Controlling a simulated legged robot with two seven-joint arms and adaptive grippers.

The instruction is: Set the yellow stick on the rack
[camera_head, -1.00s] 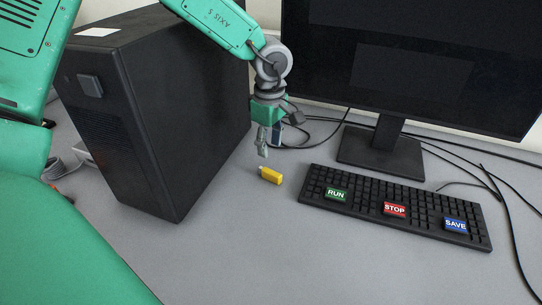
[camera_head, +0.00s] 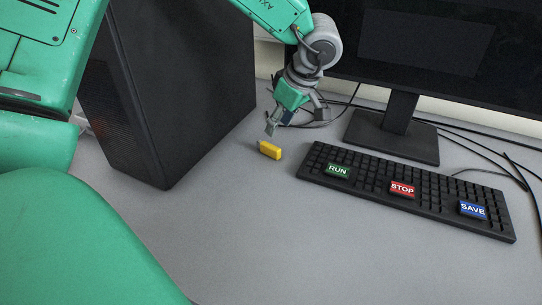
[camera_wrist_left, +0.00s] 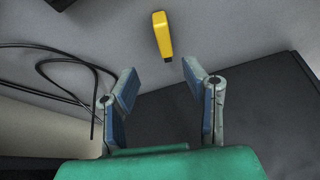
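The yellow stick (camera_head: 270,150) lies on the grey desk between the black computer tower and the keyboard. In the left wrist view, the yellow stick (camera_wrist_left: 162,34) lies beyond the open fingertips of my left gripper (camera_wrist_left: 160,76), roughly in line with the gap and not touched. I see nothing that I can identify as a rack. My right gripper is not in view.
The black computer tower (camera_head: 170,90) stands at left. The black keyboard (camera_head: 415,190) with RUN, STOP and SAVE keys lies at right, before the monitor stand (camera_head: 395,135). Black cables (camera_head: 485,145) run behind. The front of the desk (camera_head: 290,240) is clear.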

